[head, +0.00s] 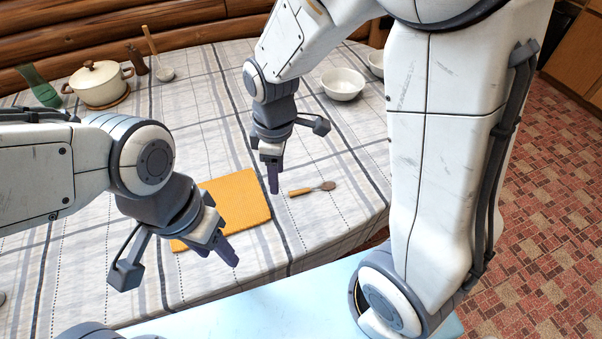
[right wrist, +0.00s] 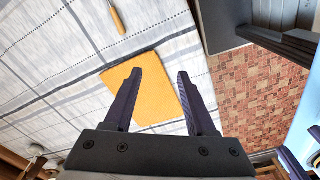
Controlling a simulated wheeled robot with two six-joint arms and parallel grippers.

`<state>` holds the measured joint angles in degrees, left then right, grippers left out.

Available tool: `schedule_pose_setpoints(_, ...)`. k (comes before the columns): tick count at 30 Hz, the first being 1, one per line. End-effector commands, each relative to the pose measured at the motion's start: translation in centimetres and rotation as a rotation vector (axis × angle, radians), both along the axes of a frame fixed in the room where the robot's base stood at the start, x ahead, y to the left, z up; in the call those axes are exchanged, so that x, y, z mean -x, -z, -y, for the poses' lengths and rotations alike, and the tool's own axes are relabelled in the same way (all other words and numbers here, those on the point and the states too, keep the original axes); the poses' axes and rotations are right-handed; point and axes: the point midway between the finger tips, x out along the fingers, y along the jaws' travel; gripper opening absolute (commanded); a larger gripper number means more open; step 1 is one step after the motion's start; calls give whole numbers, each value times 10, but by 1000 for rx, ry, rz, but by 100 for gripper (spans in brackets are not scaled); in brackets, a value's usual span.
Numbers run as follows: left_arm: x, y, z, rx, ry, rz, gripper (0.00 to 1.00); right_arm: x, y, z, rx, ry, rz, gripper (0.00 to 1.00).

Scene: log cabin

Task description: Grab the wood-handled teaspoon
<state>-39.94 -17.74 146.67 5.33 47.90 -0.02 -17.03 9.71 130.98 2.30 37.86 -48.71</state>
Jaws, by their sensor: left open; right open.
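The wood-handled teaspoon (head: 312,189) lies on the tablecloth, just right of the yellow cloth, its handle toward the left and its bowl toward the right. In the right wrist view its wooden handle (right wrist: 118,20) shows at the top edge, with the rest cut off. My right gripper (head: 273,188) is open and empty, above the table by the right edge of the yellow cloth, a little left of the teaspoon. Its two fingers (right wrist: 158,78) show apart in the right wrist view. My left gripper (head: 228,252) is open and empty over the near edge of the yellow cloth.
The folded yellow cloth (head: 236,199) lies near the table's front. The checked tablecloth (head: 345,217) around the teaspoon is clear.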

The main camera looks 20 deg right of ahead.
Motion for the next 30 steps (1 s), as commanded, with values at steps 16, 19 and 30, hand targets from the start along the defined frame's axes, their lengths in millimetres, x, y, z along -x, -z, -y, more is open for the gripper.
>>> schedule_pose_setpoints(16,0,14,0,0,0,0,50,-81,125,95,34,-398,-15,56)
schedule_pose_setpoints(19,0,13,0,0,0,0,50,-81,139,95,34,-396,-15,56)
schedule_pose_setpoints(30,0,7,0,0,0,0,50,-82,176,94,33,-394,-17,56)
